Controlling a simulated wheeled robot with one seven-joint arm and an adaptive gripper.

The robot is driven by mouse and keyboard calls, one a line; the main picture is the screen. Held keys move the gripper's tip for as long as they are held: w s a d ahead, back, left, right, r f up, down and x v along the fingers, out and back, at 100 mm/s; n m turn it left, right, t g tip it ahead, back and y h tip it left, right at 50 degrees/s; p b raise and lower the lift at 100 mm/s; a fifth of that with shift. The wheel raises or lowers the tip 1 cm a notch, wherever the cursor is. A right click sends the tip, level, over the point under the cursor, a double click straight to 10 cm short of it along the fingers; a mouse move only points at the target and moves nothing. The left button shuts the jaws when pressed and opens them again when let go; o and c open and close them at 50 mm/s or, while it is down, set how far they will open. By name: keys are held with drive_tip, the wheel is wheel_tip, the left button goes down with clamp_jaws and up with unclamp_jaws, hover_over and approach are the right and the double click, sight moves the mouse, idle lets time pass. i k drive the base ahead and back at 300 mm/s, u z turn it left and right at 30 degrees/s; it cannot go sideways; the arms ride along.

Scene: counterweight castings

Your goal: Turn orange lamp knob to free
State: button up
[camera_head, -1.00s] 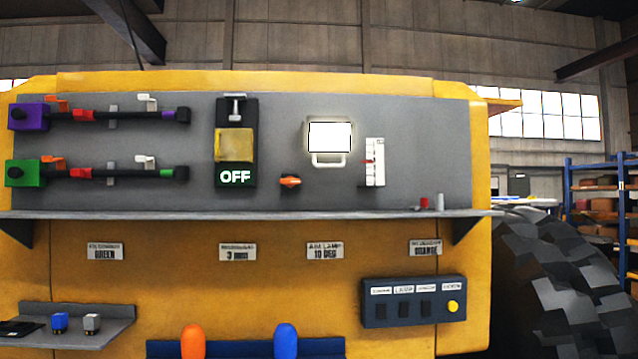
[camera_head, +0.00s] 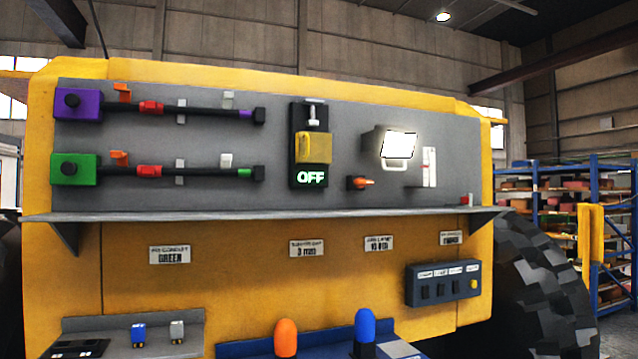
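The orange lamp knob (camera_head: 361,183) sits on the grey panel (camera_head: 230,165), below and left of the lit lamp (camera_head: 398,146). Its orange pointer lies roughly sideways, pointing right. The lamp is a bright white rectangle in a grey housing with a white handle below it. A vertical white scale (camera_head: 429,167) stands to the right of the lamp; its marks are too small to read. My gripper is not in view.
A grey shelf (camera_head: 270,215) juts out below the panel. Left of the knob is a black unit reading OFF (camera_head: 311,178) with a yellow cover. Purple (camera_head: 78,104) and green (camera_head: 75,168) blocks with rods are at left. A blue switch box (camera_head: 443,283) hangs below.

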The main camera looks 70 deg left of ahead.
sight(359, 182)
drive_tip(key=k, duration=0.35)
drive_tip(key=u, duration=2.25)
